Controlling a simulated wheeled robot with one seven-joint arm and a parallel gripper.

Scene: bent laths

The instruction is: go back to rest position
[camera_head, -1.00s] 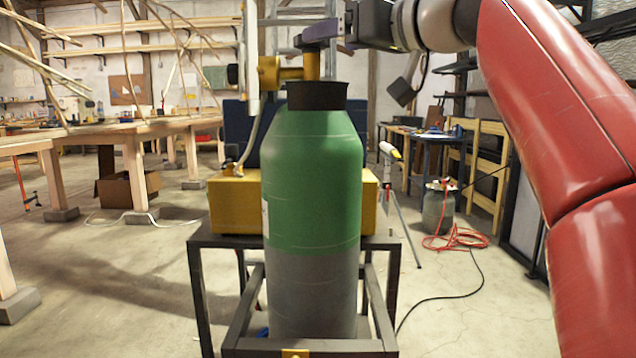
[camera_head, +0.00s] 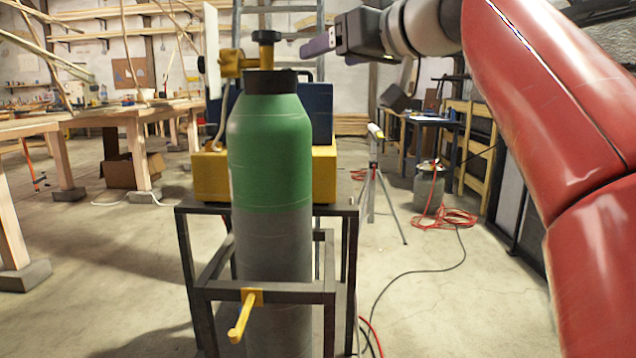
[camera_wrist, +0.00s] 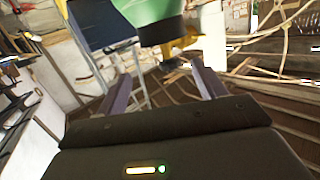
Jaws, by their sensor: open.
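My gripper (camera_head: 318,44) is at the upper middle of the head view, to the right of the gas cylinder's valve and apart from it. In the wrist view my gripper (camera_wrist: 160,92) shows two purple fingers spread wide with nothing between them. The green and grey gas cylinder (camera_head: 270,150) stands upright in a dark metal frame. Its brass valve (camera_head: 238,64) with a black knob (camera_head: 266,37) is on top. The green cylinder top (camera_wrist: 150,12) also shows in the wrist view, beyond the fingers.
A yellow box (camera_head: 322,175) sits behind the cylinder on the frame (camera_head: 340,212). A yellow handle (camera_head: 241,318) sticks out at the front. A tripod (camera_head: 374,185) and a small grey tank (camera_head: 427,190) stand to the right. Wooden workbenches (camera_head: 130,115) are at the left.

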